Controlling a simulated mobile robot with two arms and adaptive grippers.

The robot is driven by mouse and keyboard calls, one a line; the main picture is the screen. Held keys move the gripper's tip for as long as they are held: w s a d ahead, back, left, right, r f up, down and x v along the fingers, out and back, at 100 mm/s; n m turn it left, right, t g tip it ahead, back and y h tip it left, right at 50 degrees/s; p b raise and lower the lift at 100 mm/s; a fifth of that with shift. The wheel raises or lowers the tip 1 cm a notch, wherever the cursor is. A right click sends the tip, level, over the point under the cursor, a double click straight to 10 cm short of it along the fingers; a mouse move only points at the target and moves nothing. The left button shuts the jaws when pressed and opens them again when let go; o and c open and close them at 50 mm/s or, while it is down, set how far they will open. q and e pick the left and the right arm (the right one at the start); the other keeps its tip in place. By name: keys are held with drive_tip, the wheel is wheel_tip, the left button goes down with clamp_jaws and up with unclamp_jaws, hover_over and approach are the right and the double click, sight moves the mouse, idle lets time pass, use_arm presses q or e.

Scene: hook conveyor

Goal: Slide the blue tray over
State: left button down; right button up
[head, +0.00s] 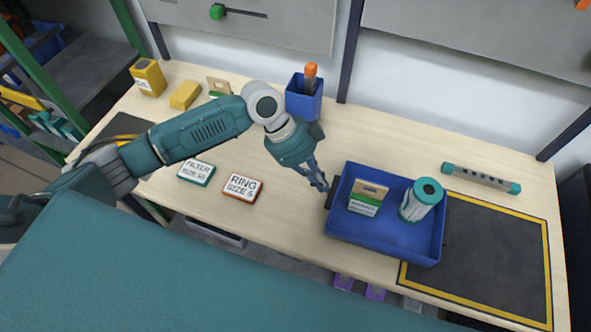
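The blue tray (372,240) sits on the wooden workbench, right of centre. Its right part overlaps the left edge of a dark mat with a yellow border (490,262). In the tray stand a teal and white cylinder (418,204) and a small tan and green packet (365,200). A dark handle (329,199) shows on the tray's left side. My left gripper (323,185) points down next to this handle, at the tray's left wall. Its fingers look close together; whether they touch the handle cannot be told. My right gripper is not in view.
On the workbench (280,242) lie two label blocks, FILTER (196,173) and RING (242,188). A blue bin (304,100) stands behind my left arm, with yellow boxes (148,78) at the back left. A teal-ended bar (480,178) lies behind the mat. The mat's right part is clear.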

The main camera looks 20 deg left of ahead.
sight(424, 217)
use_arm(q)
drive_tip(key=d, duration=1.3)
drive_tip(key=shift+s+d+r+p, duration=0.15)
drive_tip(key=shift+s+p, duration=0.1)
drive_tip(key=shift+p, duration=0.15)
drive_tip(key=d, duration=0.6)
drive_tip(key=d+b, duration=0.1)
drive_tip(key=d, duration=0.5)
drive_tip(key=shift+s, duration=0.2)
drive_tip(key=shift+a, duration=0.2)
